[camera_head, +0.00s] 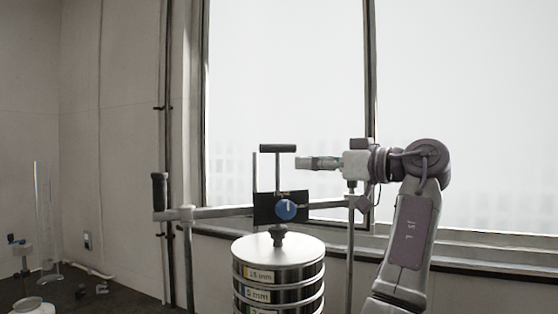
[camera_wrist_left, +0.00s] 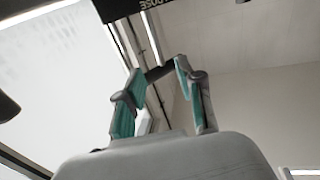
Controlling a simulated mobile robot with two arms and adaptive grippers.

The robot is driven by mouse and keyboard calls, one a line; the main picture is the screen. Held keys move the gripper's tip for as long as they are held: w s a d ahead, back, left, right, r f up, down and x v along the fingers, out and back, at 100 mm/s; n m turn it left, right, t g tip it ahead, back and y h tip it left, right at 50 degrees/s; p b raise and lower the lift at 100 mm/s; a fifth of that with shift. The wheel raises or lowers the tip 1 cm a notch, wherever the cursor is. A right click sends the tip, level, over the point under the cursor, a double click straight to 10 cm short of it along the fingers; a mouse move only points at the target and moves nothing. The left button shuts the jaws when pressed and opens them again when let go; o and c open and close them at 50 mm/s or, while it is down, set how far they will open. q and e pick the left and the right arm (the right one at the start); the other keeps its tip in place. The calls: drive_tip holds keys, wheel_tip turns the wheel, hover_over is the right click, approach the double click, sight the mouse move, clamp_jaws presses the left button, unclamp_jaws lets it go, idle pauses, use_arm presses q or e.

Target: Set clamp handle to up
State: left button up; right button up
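A black box with a blue round knob (camera_head: 286,209) sits on the crossbar above the sieve stack (camera_head: 278,251). A T-shaped handle with a black grip (camera_head: 278,148) stands up from it. A second black grip (camera_head: 160,190) stands upright at the crossbar's left end; I cannot tell which is the clamp handle. My left gripper (camera_head: 303,163) points left, just right of the T-handle's stem, apparently apart from it. In the left wrist view its green-padded fingers (camera_wrist_left: 159,74) are apart. A dark bar shows between the tips; whether they touch it is unclear. My right gripper is not in view.
The crossbar (camera_head: 225,211) runs between two upright rods, with the right rod (camera_head: 350,255) near my arm. A window (camera_head: 290,70) is behind. A clear cylinder (camera_head: 42,215) stands at the far left. In the left wrist view, part of a black lettered box (camera_wrist_left: 190,5) shows at the top.

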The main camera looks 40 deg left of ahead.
sight(278, 162)
use_arm(q)
drive_tip(key=a, duration=0.2)
drive_tip(key=a+p, duration=0.1)
drive_tip(key=a, duration=0.4)
drive_tip(key=shift+s+p, duration=0.3)
drive_tip(key=shift+a, duration=0.4)
drive_tip(key=shift+s+a+f, duration=0.1)
drive_tip(key=shift+a, duration=0.4)
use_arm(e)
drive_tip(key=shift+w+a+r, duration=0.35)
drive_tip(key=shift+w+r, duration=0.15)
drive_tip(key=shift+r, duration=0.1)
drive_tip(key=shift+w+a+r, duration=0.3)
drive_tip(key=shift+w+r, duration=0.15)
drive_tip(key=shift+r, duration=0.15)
use_arm(q)
clamp_jaws()
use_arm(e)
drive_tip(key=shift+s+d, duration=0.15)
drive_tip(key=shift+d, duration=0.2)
